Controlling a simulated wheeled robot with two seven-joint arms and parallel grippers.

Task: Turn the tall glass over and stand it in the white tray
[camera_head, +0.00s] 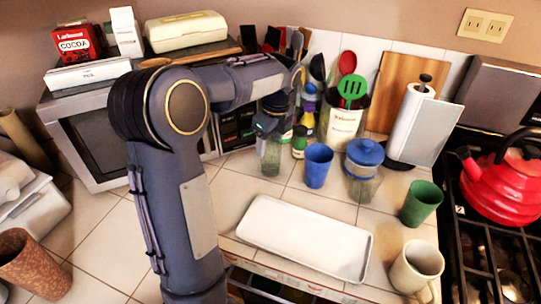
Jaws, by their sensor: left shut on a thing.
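The tall clear glass (270,160) is at the back of the counter, left of the blue cup. My left gripper (271,131) comes down from above and is shut on the glass near its upper end. The glass hangs or stands below the fingers; I cannot tell whether its base touches the tiles or which end is its mouth. The white tray (305,238) is empty and lies on the counter in front, to the right of my left arm. My right gripper is not in view.
A blue cup (317,165), a blue-lidded jar (363,170) and a green cup (421,203) stand behind the tray. A beige mug (416,267) stands to its right. A red kettle (503,181) sits on the stove. Clear tiles lie between the glass and tray.

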